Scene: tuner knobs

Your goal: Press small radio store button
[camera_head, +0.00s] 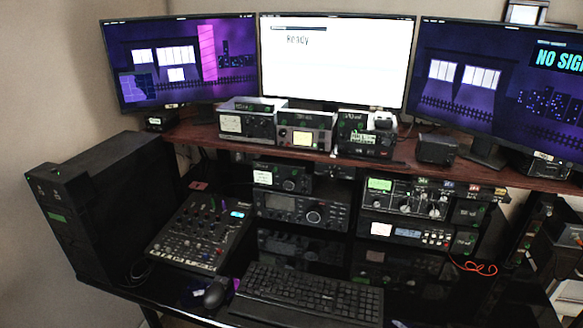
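Several radios stand on the desk and on the shelf above it. A small black radio (283,178) with a lit yellowish display and a round knob sits on top of a wider radio (303,211) under the shelf. On the shelf are three other compact units: a left one (250,122), a middle one (303,137) with a lit screen, and a right one (366,139). The store button is too small to make out, and I cannot tell for sure which unit the task means. Neither of my grippers shows in this view.
Three monitors stand on the shelf; the middle monitor (335,58) reads "Ready". A mixer (200,232), a mouse (215,294) and a keyboard (308,294) lie on the desk. A black tower (110,205) stands left; stacked units (405,197) sit right. The shelf edge (470,176) overhangs the radios.

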